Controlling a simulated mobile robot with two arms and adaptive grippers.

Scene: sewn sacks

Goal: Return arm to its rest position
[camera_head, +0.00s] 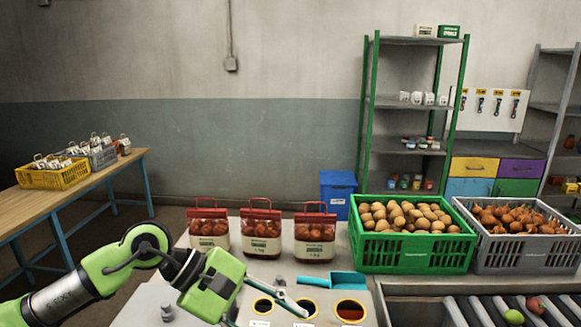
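My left arm comes in from the lower left, and its green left gripper (267,316) hangs low over the front of the pale work table (150,297). It points to the right and down. Its fingers look spread, one reaching right toward the round holes and the other running to the bottom edge, where it is partly cut off. I see nothing held between them. My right arm and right gripper are not in view.
Three red-topped sacks (260,232) stand behind the gripper. A teal scoop (345,281) lies near round holes. A green crate of potatoes (412,253) and a grey crate of onions (525,255) stand right, behind a roller conveyor (487,311). Baskets sit on a wooden table (40,207) left.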

